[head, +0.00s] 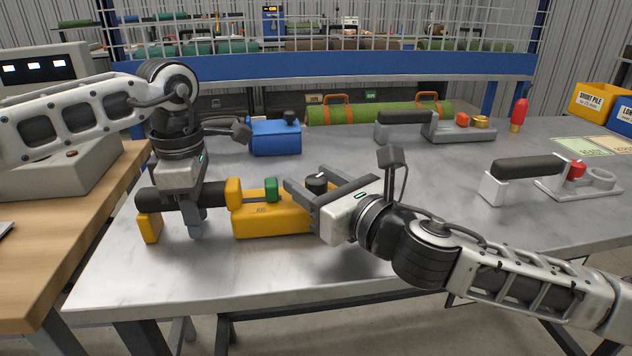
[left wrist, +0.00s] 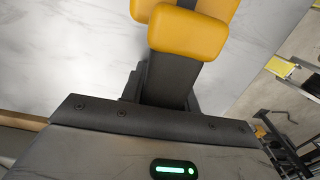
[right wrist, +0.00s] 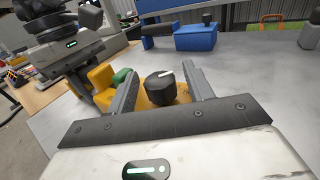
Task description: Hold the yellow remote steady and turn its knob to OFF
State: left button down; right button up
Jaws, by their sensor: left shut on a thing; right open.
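The yellow remote (head: 262,225) lies on the metal table, with a black grip bar at its left end and a green button (head: 271,189) on top. Its black knob (head: 316,183) with a white pointer line is near its right end; the knob also shows in the right wrist view (right wrist: 160,87). My left gripper (head: 194,222) is shut on the black grip of the remote; the left wrist view shows the remote's yellow end (left wrist: 187,33). My right gripper (head: 322,192) is open, its fingers on either side of the knob, apparently without gripping it. Any OFF marking is unreadable.
A blue remote (head: 274,137) stands behind the yellow one. A grey device (head: 440,126) and a white-ended device (head: 525,167) with a red knob lie to the right. A green turf roll (head: 380,112) lies at the back. The table's front is clear.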

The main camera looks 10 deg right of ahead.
pick_arm(q)
jog(key=shift+s+f, duration=0.1)
jog(key=shift+f, duration=0.25)
pick_arm(e)
jog(key=c, duration=1)
jog(key=shift+m+h, duration=0.3)
jog(key=shift+h, duration=0.1)
jog(key=m+t+h, duration=0.1)
jog(key=m+h, duration=0.1)
jog(key=h, duration=0.1)
jog(key=m+t+h, duration=0.1)
jog(key=m+h, duration=0.1)
jog(key=h, duration=0.1)
jog(key=shift+a+h, duration=0.1)
jog(key=shift+h, duration=0.2)
jog(key=shift+m+h, duration=2.1)
jog(key=shift+h, duration=1.2)
